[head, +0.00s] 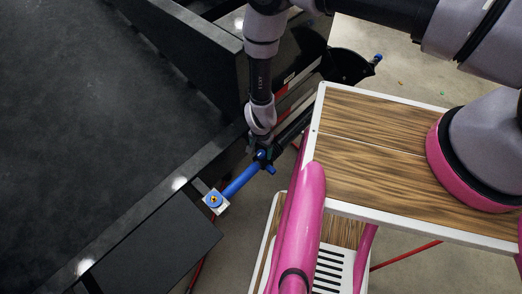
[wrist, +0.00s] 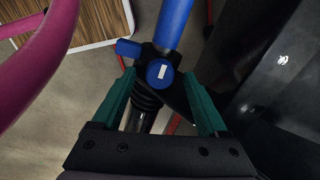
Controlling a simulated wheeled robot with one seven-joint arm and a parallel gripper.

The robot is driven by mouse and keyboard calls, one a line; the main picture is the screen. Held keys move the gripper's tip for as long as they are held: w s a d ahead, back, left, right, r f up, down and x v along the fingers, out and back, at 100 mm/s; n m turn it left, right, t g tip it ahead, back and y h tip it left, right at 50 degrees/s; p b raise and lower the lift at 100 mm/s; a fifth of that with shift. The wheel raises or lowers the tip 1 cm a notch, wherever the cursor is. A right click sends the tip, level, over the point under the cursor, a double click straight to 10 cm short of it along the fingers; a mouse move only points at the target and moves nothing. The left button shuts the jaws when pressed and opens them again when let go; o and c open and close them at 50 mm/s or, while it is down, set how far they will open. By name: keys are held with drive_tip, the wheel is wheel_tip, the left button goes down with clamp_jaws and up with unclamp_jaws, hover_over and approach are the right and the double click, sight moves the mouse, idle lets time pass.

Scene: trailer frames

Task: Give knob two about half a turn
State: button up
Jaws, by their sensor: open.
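A round blue knob (wrist: 160,73) with a white mark on its face sits on a dark fitting in the wrist view. A blue tube (wrist: 173,22) runs up from it and a short blue stub (wrist: 127,48) points left. My gripper (wrist: 159,80) has green fingers, open, one on each side of the knob with a gap at both sides. In the head view my gripper (head: 262,142) is over the same fitting, and blue parts (head: 262,156) show just below it. I see no number on the knob and cannot tell whether it is knob two.
The blue tube ends at a silver block with a blue-and-brass round part (head: 215,200). Another blue piece (head: 377,59) is at the upper right by a black part. A wood-topped cart (head: 385,140) with pink rails stands close at right; a large black panel (head: 90,100) fills the left.

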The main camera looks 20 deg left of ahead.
sight(261, 153)
wheel_tip(261, 153, up, 10)
drive_tip(key=shift+r, duration=0.25)
drive_tip(key=shift+s, duration=0.1)
idle(0.5)
